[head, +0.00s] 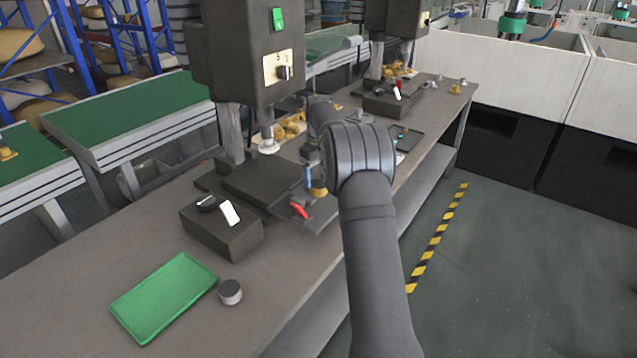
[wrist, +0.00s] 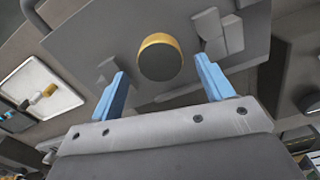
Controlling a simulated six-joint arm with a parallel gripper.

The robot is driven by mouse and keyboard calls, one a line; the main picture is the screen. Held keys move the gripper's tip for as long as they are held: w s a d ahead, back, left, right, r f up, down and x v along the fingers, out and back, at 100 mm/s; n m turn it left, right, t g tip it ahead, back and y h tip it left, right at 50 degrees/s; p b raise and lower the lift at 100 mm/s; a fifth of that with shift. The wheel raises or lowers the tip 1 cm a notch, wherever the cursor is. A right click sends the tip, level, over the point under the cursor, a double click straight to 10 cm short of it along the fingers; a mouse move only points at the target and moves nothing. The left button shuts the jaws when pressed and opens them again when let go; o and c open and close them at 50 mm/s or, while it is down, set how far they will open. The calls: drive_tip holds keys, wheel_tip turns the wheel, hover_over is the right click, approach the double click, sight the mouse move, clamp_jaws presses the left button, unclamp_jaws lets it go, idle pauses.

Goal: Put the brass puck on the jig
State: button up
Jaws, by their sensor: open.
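The brass puck (wrist: 159,57) shows a brass-coloured side and a dark round face in the wrist view. It appears to rest on a flat grey plate (wrist: 130,25), between low raised grey blocks (wrist: 220,35) that look like the jig. In the head view the puck (head: 320,192) is a small brass patch just below my gripper (head: 310,178), partly hidden by my arm. My gripper's blue fingers (wrist: 161,80) are apart, one to each side of the puck in the wrist view, with visible gaps. I cannot tell its exact seating.
A red lever (head: 299,208) is close to my gripper at the plate's front edge. The press head (head: 245,45) hangs above the bench. A dark control box (head: 222,230), a green tray (head: 165,297) and a grey cylinder (head: 230,291) stand nearer. The bench's near left is clear.

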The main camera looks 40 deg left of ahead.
sight(319, 184)
wheel_tip(319, 184, up, 9)
drive_tip(key=shift+f, duration=0.15)
drive_tip(key=shift+f, duration=0.1)
drive_tip(key=shift+f, duration=4.45)
drive_tip(key=shift+f, duration=0.15)
